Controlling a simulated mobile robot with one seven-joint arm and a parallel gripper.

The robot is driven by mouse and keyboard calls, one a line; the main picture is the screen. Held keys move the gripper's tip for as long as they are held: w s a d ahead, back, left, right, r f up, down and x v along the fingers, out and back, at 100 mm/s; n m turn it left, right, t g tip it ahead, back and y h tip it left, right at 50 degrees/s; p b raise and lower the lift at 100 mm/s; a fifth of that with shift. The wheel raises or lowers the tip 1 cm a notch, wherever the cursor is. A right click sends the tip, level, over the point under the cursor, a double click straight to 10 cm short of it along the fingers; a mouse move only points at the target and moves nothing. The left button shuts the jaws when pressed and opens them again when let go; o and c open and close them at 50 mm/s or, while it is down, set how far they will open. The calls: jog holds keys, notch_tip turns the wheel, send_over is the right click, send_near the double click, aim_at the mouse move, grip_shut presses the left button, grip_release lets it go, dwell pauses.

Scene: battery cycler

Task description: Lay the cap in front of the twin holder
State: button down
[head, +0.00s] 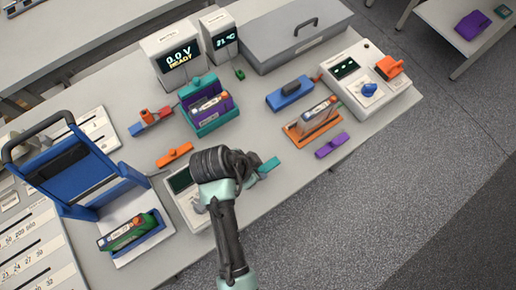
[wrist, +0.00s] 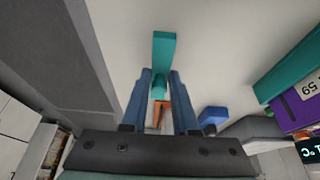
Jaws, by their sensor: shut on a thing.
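A teal cap (head: 270,164), a flat bar with a stub, is in my gripper (head: 257,167). In the wrist view the cap (wrist: 163,48) sticks out beyond the two blue fingers of my gripper (wrist: 160,82), which are shut on its stub. In the head view my wrist hides part of it. A teal holder (head: 207,124) with a purple part and a cell stands further back, left of my gripper. I cannot tell for certain which is the twin holder.
An orange cap (head: 174,155) and a purple cap (head: 332,146) lie on the bench. A blue block (head: 289,94), a red and blue piece (head: 150,121) and a white device (head: 367,82) stand around. Bare bench shows in front of the teal holder.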

jog(key=shift+f, duration=1.35)
jog(key=shift+s+f, duration=0.1)
jog(key=shift+f, duration=0.1)
jog(key=c, duration=0.7)
grip_release()
jog(key=shift+r, duration=0.1)
